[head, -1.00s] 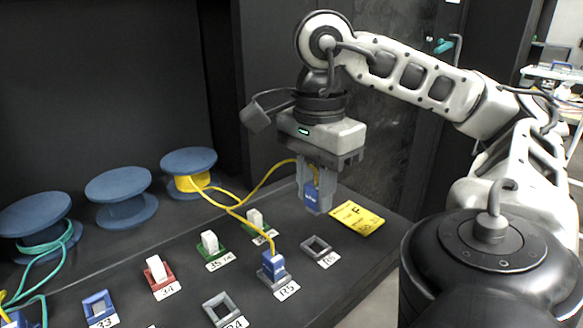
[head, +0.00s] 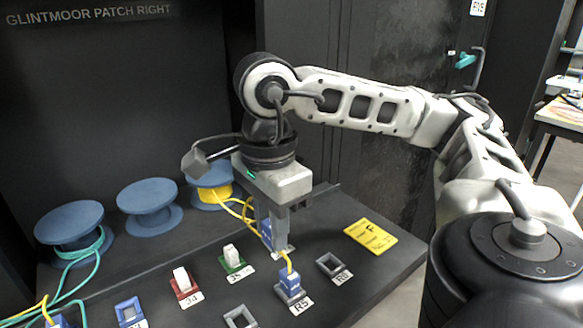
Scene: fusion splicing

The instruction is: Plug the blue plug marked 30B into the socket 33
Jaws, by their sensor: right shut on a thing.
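My right gripper (head: 274,241) is shut on a blue plug (head: 266,231) with a yellow cable, held upright with its marking too small to read. It hangs low in front of the back-row socket beside the green one, mostly hiding that socket. The blue socket frame (head: 129,311), labelled 33 in the earlier view, is at the bottom edge, left of and nearer than the gripper. It looks empty, and its label is now partly cut off. My left gripper is not in view.
Another blue plug (head: 289,279) with a yellow cable stands in socket R5. A red socket (head: 184,286) and a green socket (head: 233,260) hold white pieces. Grey frames (head: 333,265) are empty. Blue spools (head: 150,207) stand behind. A yellow card (head: 370,236) lies right.

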